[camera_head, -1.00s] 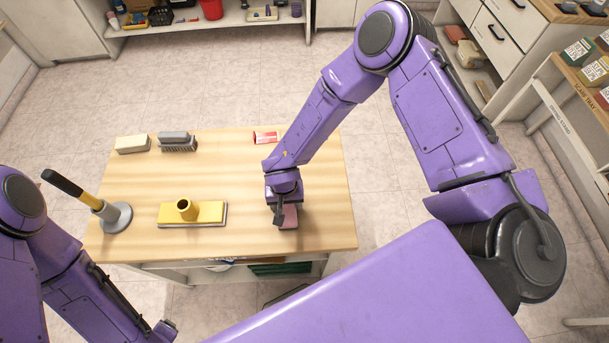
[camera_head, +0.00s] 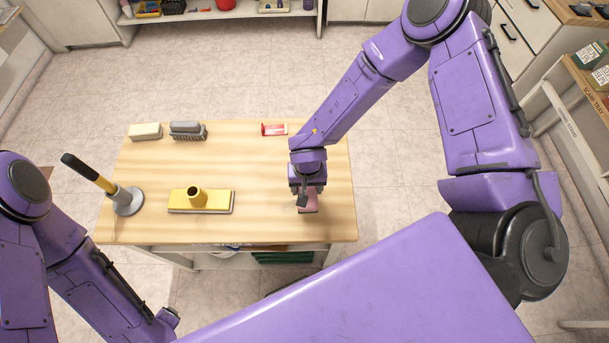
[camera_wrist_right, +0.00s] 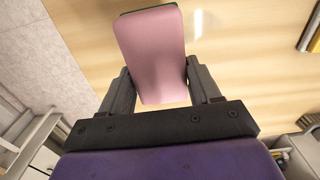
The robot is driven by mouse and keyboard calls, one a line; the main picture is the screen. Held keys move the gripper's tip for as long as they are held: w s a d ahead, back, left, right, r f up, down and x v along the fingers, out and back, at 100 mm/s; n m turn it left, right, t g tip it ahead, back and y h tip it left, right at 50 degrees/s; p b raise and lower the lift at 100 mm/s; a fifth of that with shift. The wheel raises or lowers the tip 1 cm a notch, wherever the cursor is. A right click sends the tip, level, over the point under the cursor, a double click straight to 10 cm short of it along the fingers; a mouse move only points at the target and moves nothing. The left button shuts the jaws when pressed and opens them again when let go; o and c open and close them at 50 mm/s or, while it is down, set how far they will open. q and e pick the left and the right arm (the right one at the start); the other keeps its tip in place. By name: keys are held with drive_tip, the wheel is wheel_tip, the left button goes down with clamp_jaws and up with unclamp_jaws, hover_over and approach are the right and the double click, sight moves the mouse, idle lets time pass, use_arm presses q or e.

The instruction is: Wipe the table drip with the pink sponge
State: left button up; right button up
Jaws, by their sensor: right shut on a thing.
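The pink sponge (camera_head: 309,203) is between the fingers of my right gripper (camera_head: 306,196), over the right part of the wooden table (camera_head: 265,225). In the right wrist view, the sponge (camera_wrist_right: 153,55) is a long pink block with a dark green edge at its far end. The right gripper (camera_wrist_right: 162,88) is shut on it from both sides. I cannot tell whether the sponge touches the tabletop. A pale glossy streak (camera_wrist_right: 198,22) lies on the wood just right of the sponge; I cannot tell if it is the drip or a reflection. My left gripper is not in view.
A yellow-topped flat tool head (camera_head: 215,200) lies left of the sponge. A grey disc with a black-and-yellow handle (camera_head: 105,184) stands at the left edge. A beige block (camera_head: 145,131), a grey brush (camera_head: 187,130) and a red-and-white item (camera_head: 274,129) lie along the back.

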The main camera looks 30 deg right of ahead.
drive_tip(key=shift+r, duration=1.45)
